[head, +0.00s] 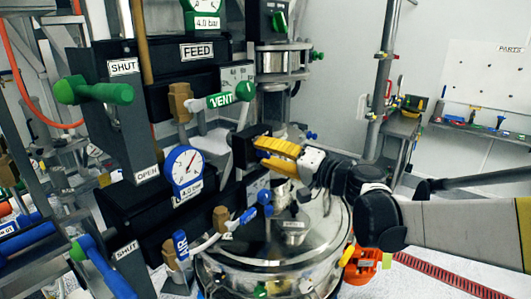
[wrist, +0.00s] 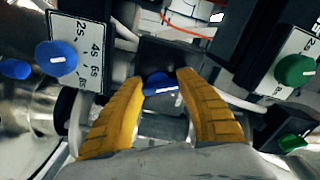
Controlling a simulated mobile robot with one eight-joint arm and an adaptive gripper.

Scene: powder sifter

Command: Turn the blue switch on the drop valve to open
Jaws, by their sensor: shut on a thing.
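The blue switch (wrist: 160,82) sits between my two yellow fingertips in the wrist view, on the front of a dark box. A pale line marks its face; its sides are partly covered by the fingers. In the head view the dark box (head: 244,147) stands left of my gripper (head: 264,152), which reaches in from the right at its face. My gripper (wrist: 160,84) is shut on the blue switch. The switch is mostly hidden by my fingers in the head view, and no open or shut label for it is readable.
A timer dial with a blue knob (wrist: 62,57) is left of my fingers, and a green knob (wrist: 294,69) is right. A blue-rimmed gauge (head: 183,170), a green VENT valve (head: 222,100) and a green lever (head: 95,92) stand left. A glass-topped vessel (head: 270,248) lies below.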

